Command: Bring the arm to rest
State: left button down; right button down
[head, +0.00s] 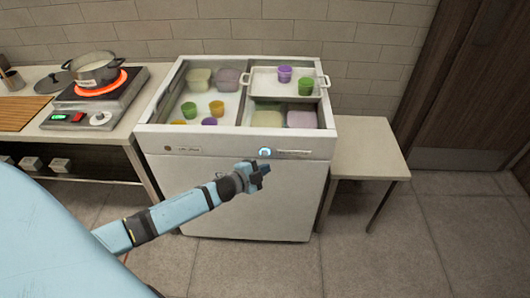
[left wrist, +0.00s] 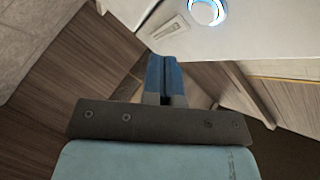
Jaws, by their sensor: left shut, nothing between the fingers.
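My left arm comes in from the lower left in the head view. Its gripper (head: 262,170) is in front of the white cabinet's front panel, just below the lit round knob (head: 265,152). In the left wrist view the gripper's fingers (left wrist: 164,75) are together with nothing between them. The knob also shows in that view (left wrist: 207,11), beyond the fingertips. I cannot tell whether the fingers touch the panel. My right gripper is not in view.
The white cabinet (head: 240,205) has open wells with green, purple and orange cups. A white tray (head: 262,82) with two cups sits over its right side. A hot plate with a pot (head: 95,68) stands at left. A low side table (head: 368,150) is at right. Floor in front is clear.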

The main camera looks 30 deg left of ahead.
pick_arm(q)
jog(key=shift+s+d, duration=0.5)
jog(key=shift+s, duration=0.35)
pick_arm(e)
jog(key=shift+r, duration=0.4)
